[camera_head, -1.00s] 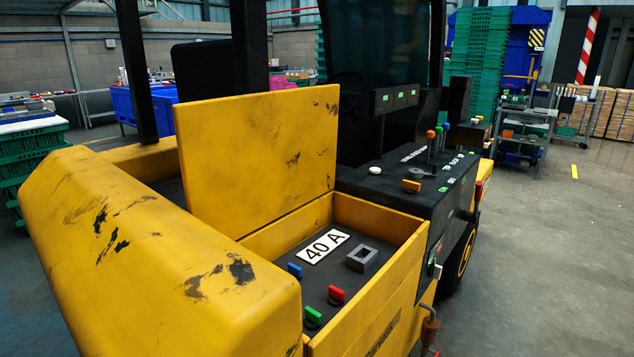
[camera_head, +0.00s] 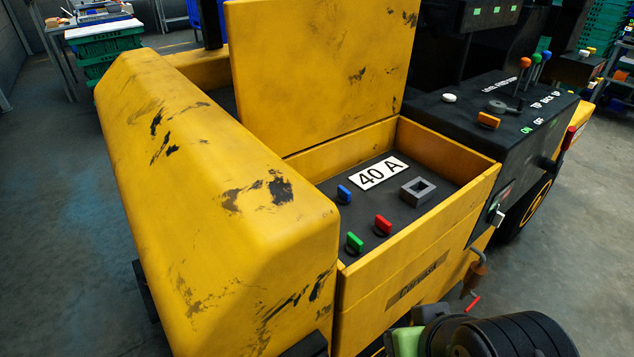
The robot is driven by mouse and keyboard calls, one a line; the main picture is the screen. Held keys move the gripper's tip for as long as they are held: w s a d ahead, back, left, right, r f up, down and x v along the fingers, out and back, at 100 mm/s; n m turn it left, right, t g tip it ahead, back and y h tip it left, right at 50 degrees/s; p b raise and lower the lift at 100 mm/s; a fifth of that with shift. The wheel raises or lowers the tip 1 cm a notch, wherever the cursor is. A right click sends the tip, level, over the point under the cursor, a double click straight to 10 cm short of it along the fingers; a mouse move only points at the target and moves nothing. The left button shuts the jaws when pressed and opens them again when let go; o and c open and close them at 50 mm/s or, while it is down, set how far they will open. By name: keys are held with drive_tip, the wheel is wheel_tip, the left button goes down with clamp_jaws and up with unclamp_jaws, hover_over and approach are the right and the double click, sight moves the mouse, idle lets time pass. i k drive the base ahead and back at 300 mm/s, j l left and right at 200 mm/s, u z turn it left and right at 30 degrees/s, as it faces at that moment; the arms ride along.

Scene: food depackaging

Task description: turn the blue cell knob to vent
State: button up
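The blue knob (camera_head: 344,194) stands on the dark floor of an open yellow compartment (camera_head: 430,221) on the vehicle. It is at the left side of that floor, beside the yellow hood. A red knob (camera_head: 383,224) and a green knob (camera_head: 355,242) stand nearer the front.
The raised yellow lid (camera_head: 318,75) stands behind the compartment. A grey square socket (camera_head: 418,190) is on the compartment floor. The rounded yellow hood (camera_head: 210,210) blocks the left side. A black console (camera_head: 500,110) with levers is at right. Concrete floor lies open at far right.

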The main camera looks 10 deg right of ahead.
sight(343, 197)
drive_tip(key=i+l+u, duration=0.15)
drive_tip(key=l+u, duration=0.2)
drive_tip(key=l, duration=0.15)
drive_tip(key=i+l+u, duration=0.1)
drive_tip(key=l+u, duration=0.55)
drive_tip(key=l, duration=0.3)
